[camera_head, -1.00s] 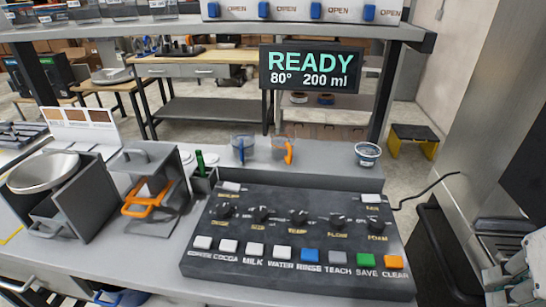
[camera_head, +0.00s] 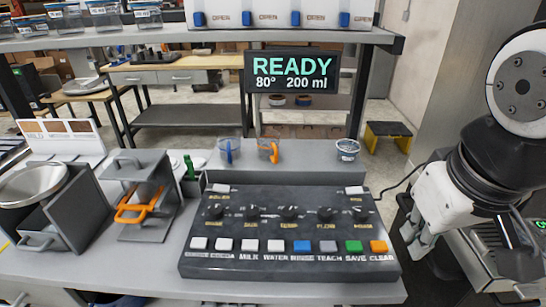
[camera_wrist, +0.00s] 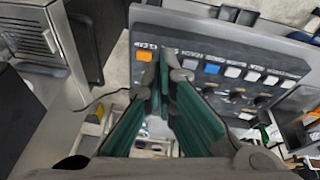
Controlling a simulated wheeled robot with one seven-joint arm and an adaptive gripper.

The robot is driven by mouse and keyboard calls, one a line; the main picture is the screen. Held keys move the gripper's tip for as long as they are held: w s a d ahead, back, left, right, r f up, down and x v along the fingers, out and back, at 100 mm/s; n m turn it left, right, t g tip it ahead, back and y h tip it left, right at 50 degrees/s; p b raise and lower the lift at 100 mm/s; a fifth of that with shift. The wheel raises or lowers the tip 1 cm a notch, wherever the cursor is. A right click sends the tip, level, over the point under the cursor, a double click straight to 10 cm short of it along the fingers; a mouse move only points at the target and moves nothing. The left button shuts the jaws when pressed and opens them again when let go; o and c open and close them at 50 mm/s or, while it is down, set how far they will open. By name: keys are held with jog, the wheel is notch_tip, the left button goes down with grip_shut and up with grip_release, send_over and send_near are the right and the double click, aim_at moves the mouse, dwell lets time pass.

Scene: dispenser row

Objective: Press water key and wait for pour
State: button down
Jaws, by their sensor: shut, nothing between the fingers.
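The dark control panel (camera_head: 290,205) sits on the grey counter. Its front key row includes a white water key (camera_head: 275,245), left of the blue rinse key (camera_head: 302,246). The display (camera_head: 291,73) above reads READY, 80°, 200 ml. My gripper (camera_head: 418,248) is to the right of the panel, off its edge and apart from the keys. In the wrist view my gripper (camera_wrist: 160,65) is shut and empty, its fingers partly covering the panel near the orange clear key (camera_wrist: 144,56). The white water key (camera_wrist: 233,72) shows beyond the blue one there.
Two clear jugs stand behind the panel, one with a blue handle (camera_head: 229,150) and one with an orange handle (camera_head: 268,150). A small cup (camera_head: 347,150) stands at the back right. A grey stand with an orange handle (camera_head: 135,210) is left of the panel. A shelf (camera_head: 200,33) spans above.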

jog(key=w+a+n+g+h+p, duration=0.2)
jog(key=w+n, duration=0.2)
jog(key=w, duration=0.1)
jog(key=n+t+h+p, duration=0.4)
jog(key=n+h+p, duration=0.15)
jog(key=n, duration=0.45)
send_over(278, 248)
notch_tip(278, 248, down, 7)
jog(key=shift+a+r+y, duration=0.1)
jog(key=shift+r+y, duration=0.1)
jog(key=shift+y, duration=0.05)
jog(key=shift+f, duration=0.1)
notch_tip(278, 248, down, 7)
jog(key=b, duration=0.3)
jog(key=shift+w+r+b, duration=0.15)
jog(key=shift+r+b, duration=0.05)
jog(key=shift+b, duration=0.2)
jog(key=shift+f+b, duration=0.5)
jog(key=shift+f, duration=0.5)
jog(key=shift+f, duration=0.1)
jog(key=shift+f, duration=0.3)
